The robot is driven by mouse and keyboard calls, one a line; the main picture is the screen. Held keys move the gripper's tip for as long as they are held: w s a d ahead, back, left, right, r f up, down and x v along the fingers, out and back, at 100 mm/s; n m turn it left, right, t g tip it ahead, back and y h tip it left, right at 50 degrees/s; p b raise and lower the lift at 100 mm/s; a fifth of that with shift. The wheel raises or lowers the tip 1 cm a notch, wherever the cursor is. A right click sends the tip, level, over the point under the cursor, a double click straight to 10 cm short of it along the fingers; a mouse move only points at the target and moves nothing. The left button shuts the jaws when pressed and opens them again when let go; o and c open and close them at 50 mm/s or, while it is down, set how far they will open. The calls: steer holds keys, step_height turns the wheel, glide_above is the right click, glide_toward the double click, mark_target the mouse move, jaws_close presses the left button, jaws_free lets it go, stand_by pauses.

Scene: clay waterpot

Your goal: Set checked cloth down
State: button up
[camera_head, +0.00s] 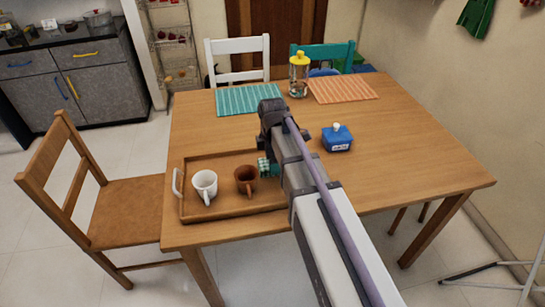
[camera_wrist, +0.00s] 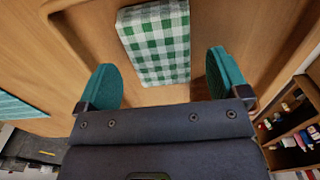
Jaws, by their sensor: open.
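The green-and-white checked cloth (camera_wrist: 155,42) looks folded into a rectangle. It appears to lie on the floor of the wooden tray (camera_head: 214,213), at its right part. In the wrist view my gripper (camera_wrist: 161,75) is open, with one teal finger on each side of the cloth's near end. Gaps show between the cloth and both fingers. In the head view only a small part of the cloth (camera_head: 264,165) shows, and my arm hides the rest. I cannot tell the fingers' exact height above the tray.
A white mug (camera_head: 204,184) and a brown mug (camera_head: 245,179) stand in the tray, left of my gripper. A blue lidded container (camera_head: 337,138) stands to the right. A yellow-topped bottle (camera_head: 299,76) stands between two placemats at the back. The table's right side is clear.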

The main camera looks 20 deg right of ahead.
step_height(320, 180, up, 9)
steer(key=p, duration=0.8)
steer(key=s+m, duration=1.5)
steer(key=m, duration=0.2)
steer(key=shift+s+b, duration=0.35)
step_height(320, 180, up, 2)
steer(key=shift+r+p, duration=0.1)
steer(key=shift+p, duration=0.95)
